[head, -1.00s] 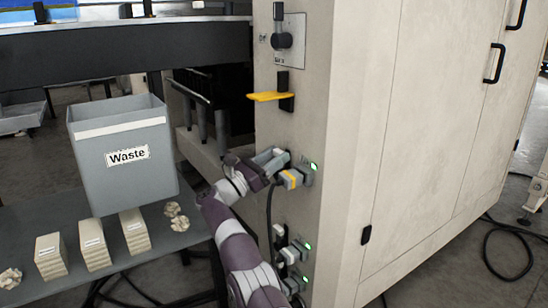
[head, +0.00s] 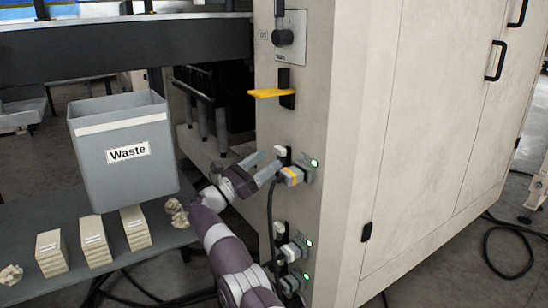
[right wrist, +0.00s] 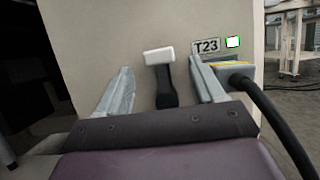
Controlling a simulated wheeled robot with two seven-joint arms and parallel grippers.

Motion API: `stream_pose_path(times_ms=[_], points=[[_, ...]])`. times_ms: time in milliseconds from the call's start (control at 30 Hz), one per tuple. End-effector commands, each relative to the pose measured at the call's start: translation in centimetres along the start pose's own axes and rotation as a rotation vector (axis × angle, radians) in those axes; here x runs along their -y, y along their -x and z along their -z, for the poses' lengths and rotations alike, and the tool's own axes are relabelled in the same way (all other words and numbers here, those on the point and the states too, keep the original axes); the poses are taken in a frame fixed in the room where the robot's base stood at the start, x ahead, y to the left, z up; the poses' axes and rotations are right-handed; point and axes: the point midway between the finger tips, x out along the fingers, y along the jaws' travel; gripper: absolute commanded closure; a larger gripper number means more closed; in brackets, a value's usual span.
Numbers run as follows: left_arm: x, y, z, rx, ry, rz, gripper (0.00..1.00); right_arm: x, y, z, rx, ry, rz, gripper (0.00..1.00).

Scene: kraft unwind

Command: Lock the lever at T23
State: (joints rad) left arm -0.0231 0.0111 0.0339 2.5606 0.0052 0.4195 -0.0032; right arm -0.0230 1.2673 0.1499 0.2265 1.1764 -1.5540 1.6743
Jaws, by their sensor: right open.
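The T23 lever has a white grip (right wrist: 159,55) on a black arm, and it stands upright on the cream panel in the right wrist view. The T23 label (right wrist: 206,46) and a lit green light (right wrist: 233,42) sit to its right. A grey connector with a yellow band (head: 291,176) is plugged in beside the lever, with a black cable hanging from it. My right gripper (head: 262,168) is open, and its fingers (right wrist: 158,90) stand on either side of the lever, apart from it. The lever's white grip also shows in the head view (head: 281,151). My left gripper is not in view.
A lower pair of connectors (head: 293,250) with green lights is on the same panel. A yellow handle (head: 270,93) juts out above. A grey Waste bin (head: 125,170), stacked blocks (head: 94,241) and crumpled paper stand on the table at left.

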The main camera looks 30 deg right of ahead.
Motion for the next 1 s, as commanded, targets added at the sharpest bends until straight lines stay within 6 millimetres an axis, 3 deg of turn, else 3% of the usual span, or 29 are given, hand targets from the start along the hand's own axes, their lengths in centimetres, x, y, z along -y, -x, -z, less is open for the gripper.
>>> stream_pose_path(times_ms=[200,400,900,1000], points=[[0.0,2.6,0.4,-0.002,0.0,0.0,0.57,-0.1,5.1,-0.6,0.0,0.002,-0.004,0.32],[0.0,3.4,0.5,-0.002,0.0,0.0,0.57,0.0,8.2,-0.2,0.001,0.001,0.0,0.32],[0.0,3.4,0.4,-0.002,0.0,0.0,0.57,0.0,8.7,-0.1,0.0,0.002,0.0,0.32],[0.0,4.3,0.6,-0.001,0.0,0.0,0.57,-0.7,8.4,-1.2,0.004,0.052,-0.039,0.32]])
